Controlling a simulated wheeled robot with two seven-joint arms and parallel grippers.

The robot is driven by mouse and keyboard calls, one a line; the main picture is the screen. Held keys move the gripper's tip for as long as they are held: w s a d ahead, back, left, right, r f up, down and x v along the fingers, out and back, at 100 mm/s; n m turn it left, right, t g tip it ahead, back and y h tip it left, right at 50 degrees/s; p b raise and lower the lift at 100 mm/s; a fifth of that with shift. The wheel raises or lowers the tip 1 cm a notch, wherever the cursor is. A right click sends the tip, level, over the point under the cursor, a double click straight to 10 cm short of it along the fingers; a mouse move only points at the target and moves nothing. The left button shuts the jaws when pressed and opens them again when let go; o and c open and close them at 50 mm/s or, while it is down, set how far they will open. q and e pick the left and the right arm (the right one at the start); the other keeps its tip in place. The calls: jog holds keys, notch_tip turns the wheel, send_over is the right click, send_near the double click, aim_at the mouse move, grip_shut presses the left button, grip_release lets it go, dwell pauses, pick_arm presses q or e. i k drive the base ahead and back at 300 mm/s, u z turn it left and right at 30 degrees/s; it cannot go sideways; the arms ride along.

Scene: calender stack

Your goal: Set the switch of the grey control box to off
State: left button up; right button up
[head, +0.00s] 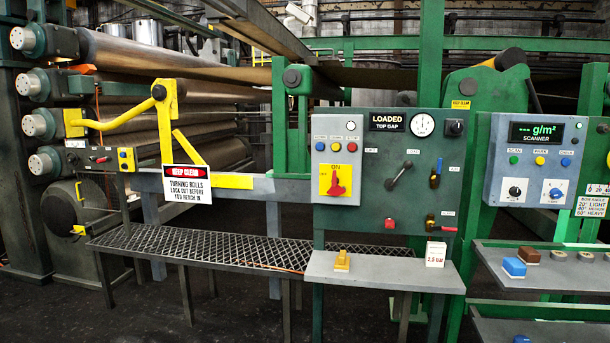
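The grey control box (323,190) is mounted at the left side of the green panel (378,220). It has a row of small coloured buttons or lamps near its top. Below them is a yellow plate with a red rotary switch (336,184) on it. The word ON shows just above the switch, and the red handle looks upright, its narrow end up toward ON. Nothing covers the switch. Neither of my grippers is in view.
A grey shelf (385,271) with a yellow block (342,260) and a white box (435,253) juts out below the panel. A yellow guard arm (166,125) with a KEEP CLEAR sign (187,186) stands to the left, before large rollers. The scanner box (536,192) is at right.

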aim_at(334, 189)
jog(key=u, duration=0.95)
jog(key=i, duration=1.15)
jog(key=u, duration=0.45)
jog(key=i, duration=1.3)
jog(key=z, duration=0.55)
